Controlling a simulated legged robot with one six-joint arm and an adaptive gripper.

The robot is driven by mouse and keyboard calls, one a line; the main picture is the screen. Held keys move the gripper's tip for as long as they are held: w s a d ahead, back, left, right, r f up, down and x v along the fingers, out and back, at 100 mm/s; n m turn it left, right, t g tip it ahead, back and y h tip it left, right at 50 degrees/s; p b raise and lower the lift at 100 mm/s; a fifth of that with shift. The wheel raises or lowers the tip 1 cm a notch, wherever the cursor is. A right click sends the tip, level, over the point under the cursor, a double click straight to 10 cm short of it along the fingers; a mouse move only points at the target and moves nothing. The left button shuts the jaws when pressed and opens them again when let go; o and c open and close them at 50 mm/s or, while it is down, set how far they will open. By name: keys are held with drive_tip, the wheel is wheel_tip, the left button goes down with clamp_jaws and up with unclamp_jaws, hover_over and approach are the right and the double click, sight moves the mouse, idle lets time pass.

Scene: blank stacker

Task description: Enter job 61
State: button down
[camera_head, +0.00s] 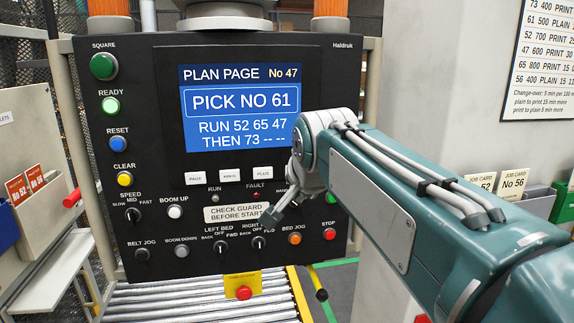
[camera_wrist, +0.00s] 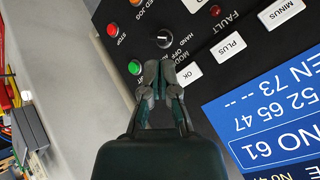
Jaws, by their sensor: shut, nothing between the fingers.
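The panel screen (camera_head: 240,135) reads "PLAN PAGE No 47", a framed "PICK NO 61", "RUN 52 65 47" and "THEN 73 -- --". It also shows rotated in the wrist view (camera_wrist: 270,125). Below it are white PAGE (camera_head: 195,178), MINUS (camera_head: 229,175) and PLUS (camera_head: 263,174) keys. The white OK key (camera_wrist: 190,74) shows in the wrist view, just right of my gripper (camera_wrist: 161,66). My gripper is shut and empty, its tips over the panel near OK and the mode knob (camera_wrist: 164,38). In the head view my gripper (camera_head: 268,222) hides OK; contact cannot be told.
Left are SQUARE (camera_head: 103,66), READY (camera_head: 110,105), RESET (camera_head: 118,144) and CLEAR (camera_head: 125,179) buttons. A red STOP button (camera_head: 329,236) and orange BED JOG button (camera_head: 295,238) sit low right. A roller conveyor (camera_head: 180,300) runs below. Job cards (camera_head: 513,182) stand right.

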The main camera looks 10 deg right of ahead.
drive_tip(key=shift+s+d+h, duration=0.2)
drive_tip(key=shift+d, duration=0.35)
drive_tip(key=shift+s+d+h, duration=0.2)
drive_tip(key=shift+d, duration=0.35)
drive_tip(key=w, duration=0.9)
idle(0.8)
drive_tip(key=shift+w+r, duration=0.1)
drive_tip(key=shift+w, duration=0.2)
